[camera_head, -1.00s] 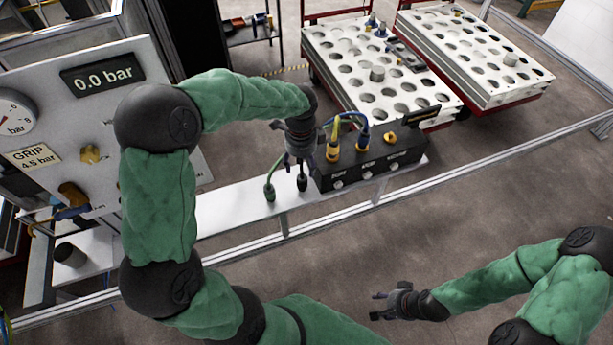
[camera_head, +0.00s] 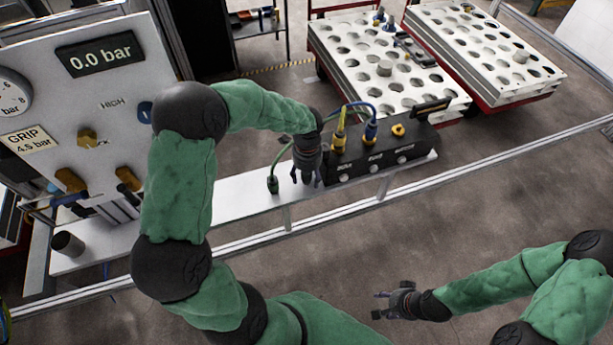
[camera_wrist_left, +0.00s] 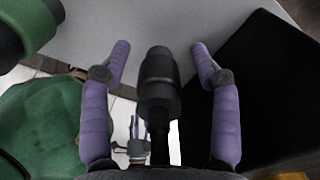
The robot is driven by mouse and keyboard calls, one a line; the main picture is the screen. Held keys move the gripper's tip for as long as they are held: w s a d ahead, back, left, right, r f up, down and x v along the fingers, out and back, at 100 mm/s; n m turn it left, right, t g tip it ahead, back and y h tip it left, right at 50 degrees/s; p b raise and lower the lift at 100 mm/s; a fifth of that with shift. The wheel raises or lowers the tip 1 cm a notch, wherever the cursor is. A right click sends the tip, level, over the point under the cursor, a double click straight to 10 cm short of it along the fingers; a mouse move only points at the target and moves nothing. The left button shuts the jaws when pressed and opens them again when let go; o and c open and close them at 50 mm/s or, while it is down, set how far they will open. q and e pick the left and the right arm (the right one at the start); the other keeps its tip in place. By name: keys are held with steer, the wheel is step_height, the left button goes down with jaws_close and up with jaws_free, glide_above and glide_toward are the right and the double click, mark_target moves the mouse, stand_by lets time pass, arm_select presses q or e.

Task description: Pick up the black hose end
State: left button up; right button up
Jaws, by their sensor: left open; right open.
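The black hose end (camera_wrist_left: 158,78) stands between the two purple fingers of my left gripper (camera_wrist_left: 160,55) in the left wrist view. A gap shows on each side of it, so the fingers are open and apart from it. In the head view my left gripper (camera_head: 307,180) points down at the white shelf, just left of the black box, and hides most of the hose end. My right gripper (camera_head: 380,304) is open and empty, low in the head view, well away from the shelf.
A green hose end (camera_head: 272,184) stands close on the left; it also shows in the left wrist view (camera_wrist_left: 22,30). The black box (camera_head: 385,150) with yellow and blue connectors is close on the right. The white shelf (camera_head: 235,200) carries them. A gauge panel (camera_head: 95,110) stands at left.

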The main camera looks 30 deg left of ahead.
arm_select(q)
steer(key=c, duration=1.2)
steer(key=shift+o, duration=0.2)
steer(key=shift+r, duration=0.1)
